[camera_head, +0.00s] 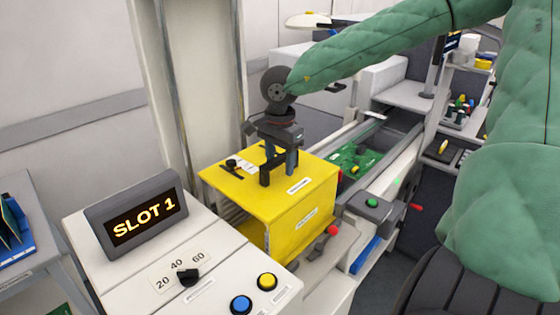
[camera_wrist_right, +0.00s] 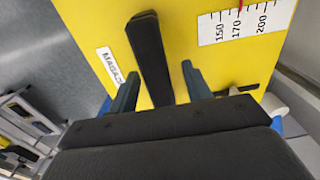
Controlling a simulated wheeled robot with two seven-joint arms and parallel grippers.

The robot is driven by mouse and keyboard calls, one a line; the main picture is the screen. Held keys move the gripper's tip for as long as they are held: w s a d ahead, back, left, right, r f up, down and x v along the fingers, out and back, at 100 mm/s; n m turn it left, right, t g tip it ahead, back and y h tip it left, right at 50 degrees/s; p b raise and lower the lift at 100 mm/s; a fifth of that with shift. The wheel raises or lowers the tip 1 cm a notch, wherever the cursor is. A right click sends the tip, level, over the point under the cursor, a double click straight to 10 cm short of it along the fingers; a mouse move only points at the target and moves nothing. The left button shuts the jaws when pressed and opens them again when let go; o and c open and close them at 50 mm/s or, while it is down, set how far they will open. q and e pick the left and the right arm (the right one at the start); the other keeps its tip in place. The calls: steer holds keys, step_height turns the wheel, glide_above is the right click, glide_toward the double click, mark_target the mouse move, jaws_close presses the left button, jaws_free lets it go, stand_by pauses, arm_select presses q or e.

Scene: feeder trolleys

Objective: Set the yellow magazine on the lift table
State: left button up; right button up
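The yellow magazine (camera_head: 303,215) is a box with an open, slotted left side. It stands upright in the middle of the head view, beside the white control console. A black bar handle (camera_wrist_right: 150,50) rises from its top. My right gripper (camera_head: 278,165) is directly over the top. In the right wrist view its two fingers (camera_wrist_right: 160,88) are apart, one on each side of the handle, with gaps showing. A white scale (camera_wrist_right: 245,22) with a red pointer near 170 lies on the top. What bears the magazine is mostly hidden; I cannot tell whether it is the lift table. My left gripper is out of view.
The console (camera_head: 215,265) carries a "SLOT 1" display (camera_head: 140,215), a dial (camera_head: 188,276), a blue button (camera_head: 240,304) and a yellow button (camera_head: 267,282). A rail with a green board (camera_head: 352,160) runs behind the magazine. A red knob (camera_head: 333,230) sits close at its right.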

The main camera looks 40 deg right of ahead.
steer(key=shift+f, duration=0.15)
steer(key=shift+r, duration=0.65)
steer(key=shift+r+b, duration=0.85)
steer(key=shift+r, duration=2.5)
